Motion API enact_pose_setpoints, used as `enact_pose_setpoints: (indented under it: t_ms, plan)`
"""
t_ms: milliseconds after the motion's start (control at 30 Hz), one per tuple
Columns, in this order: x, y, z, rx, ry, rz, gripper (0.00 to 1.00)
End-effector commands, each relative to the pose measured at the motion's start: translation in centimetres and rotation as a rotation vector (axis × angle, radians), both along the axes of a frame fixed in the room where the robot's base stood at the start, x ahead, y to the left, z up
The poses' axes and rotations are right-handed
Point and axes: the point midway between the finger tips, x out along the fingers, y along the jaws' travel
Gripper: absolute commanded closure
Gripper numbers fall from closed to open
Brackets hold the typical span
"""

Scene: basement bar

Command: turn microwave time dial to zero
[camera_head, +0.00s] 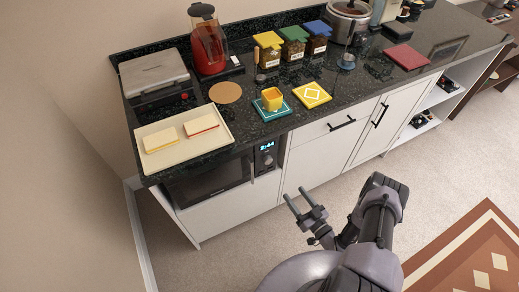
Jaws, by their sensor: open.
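The microwave (212,180) is built in under the counter at the left, with a dark door. Its control panel (265,158) is on the right side and shows a lit blue display. Dials on the panel are small and dark, and I cannot tell their setting. My gripper (294,197) is open and empty, in front of the cabinet below and to the right of the panel. It is apart from the microwave.
The dark countertop (350,92) overhangs the microwave. Cabinet handles (342,123) stick out at the right.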

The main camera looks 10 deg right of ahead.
Motion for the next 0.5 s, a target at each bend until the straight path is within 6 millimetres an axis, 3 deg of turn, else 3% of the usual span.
enact_pose_setpoints:
  t_ms: [67, 167, 500]
  plan:
    - [-0.3, 0.5, -0.2, 0.008, -0.008, 0.004, 0.42]
    - [1.0, 1.2, -0.3, 0.007, -0.011, 0.01, 0.42]
    - [10.4, 5.0, -0.5, 0.006, -0.013, 0.009, 0.42]
